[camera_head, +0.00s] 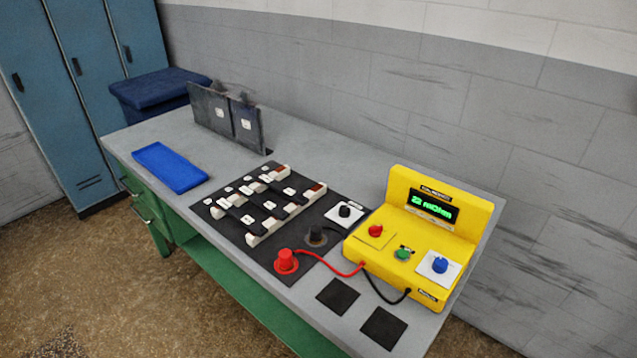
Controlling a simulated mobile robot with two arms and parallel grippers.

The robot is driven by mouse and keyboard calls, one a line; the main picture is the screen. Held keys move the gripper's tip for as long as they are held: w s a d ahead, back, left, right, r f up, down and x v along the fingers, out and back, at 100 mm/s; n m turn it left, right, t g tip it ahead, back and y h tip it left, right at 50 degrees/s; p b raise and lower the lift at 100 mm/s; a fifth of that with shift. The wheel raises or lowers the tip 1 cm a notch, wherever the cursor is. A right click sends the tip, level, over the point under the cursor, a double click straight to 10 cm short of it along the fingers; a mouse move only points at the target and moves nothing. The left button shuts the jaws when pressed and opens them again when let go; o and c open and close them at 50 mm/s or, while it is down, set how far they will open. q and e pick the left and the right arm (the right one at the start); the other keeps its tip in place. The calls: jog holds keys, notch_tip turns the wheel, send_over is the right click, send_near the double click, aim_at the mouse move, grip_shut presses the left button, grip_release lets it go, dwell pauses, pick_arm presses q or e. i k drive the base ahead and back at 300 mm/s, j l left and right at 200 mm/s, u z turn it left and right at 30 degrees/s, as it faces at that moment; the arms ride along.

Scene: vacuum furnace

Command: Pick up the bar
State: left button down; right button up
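Several dark bars (240,215) with small white tags lie across white supports (310,195) on a black mat (240,245) on the bench. The supports have brown patches at their far right ends. The bars lie side by side, and I cannot tell which one the task means. Two larger dark grey plates (248,133) with white tags stand upright towards the back of the bench. Neither of my grippers is in view.
A yellow meter (410,270) with a green display stands at the right, with red and black leads running from it. A blue tray (170,167) lies at the left. Two black pads (384,328) lie at the front right.

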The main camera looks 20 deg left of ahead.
aim_at(301, 200)
jog(key=i+j+z, duration=0.3)
jog(key=j, duration=0.4)
jog(key=j+z, duration=0.3)
jog(key=j, duration=0.35)
jog(key=j+z, duration=0.25)
jog(key=j, duration=0.5)
